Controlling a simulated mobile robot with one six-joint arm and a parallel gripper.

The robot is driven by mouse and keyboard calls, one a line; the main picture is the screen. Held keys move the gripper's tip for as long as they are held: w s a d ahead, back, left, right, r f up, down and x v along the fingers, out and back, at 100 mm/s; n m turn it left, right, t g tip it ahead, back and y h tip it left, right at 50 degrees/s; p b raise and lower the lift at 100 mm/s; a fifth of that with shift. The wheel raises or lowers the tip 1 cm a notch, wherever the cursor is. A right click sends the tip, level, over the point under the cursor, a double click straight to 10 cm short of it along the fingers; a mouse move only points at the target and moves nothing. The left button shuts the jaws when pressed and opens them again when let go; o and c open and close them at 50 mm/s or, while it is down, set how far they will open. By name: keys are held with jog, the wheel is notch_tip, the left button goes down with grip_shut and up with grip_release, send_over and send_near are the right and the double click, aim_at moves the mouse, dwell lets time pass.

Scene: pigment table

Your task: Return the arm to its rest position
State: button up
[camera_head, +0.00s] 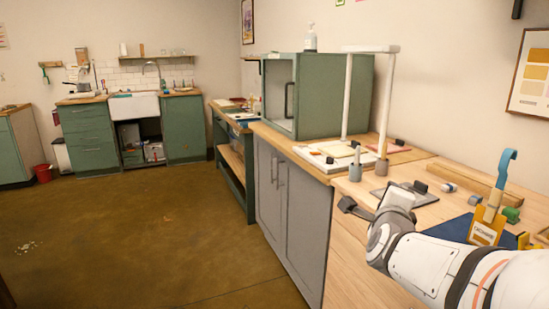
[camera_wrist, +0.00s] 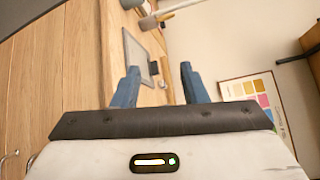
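My arm reaches in from the lower right of the head view, with my gripper (camera_head: 372,204) above the front edge of the wooden worktop (camera_head: 350,262). In the wrist view my gripper (camera_wrist: 160,74) shows two blue fingers standing well apart. Nothing is between them. In the head view my wrist hides part of the worktop, and the fingers are hard to make out.
A clipboard (camera_head: 412,197) lies just beyond my gripper; it also shows in the wrist view (camera_wrist: 138,50). A blue-handled tool (camera_head: 507,168) stands at right. Open floor (camera_head: 130,230) lies left.

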jog(key=s+a+r+n+g+y+p, duration=0.2)
jog(key=s+a+n+g+y+p, duration=0.6)
jog(key=n, duration=0.6)
jog(key=s+a+r+n+g+h+p, duration=0.1)
jog(key=s+n+g+p, duration=0.4)
jog(key=s+n+p, duration=0.5)
jog(key=s+h, duration=0.1)
jog(key=s, duration=0.2)
jog(key=shift+a+n, duration=0.2)
jog(key=shift+n, duration=0.2)
jog(key=shift+r, duration=0.1)
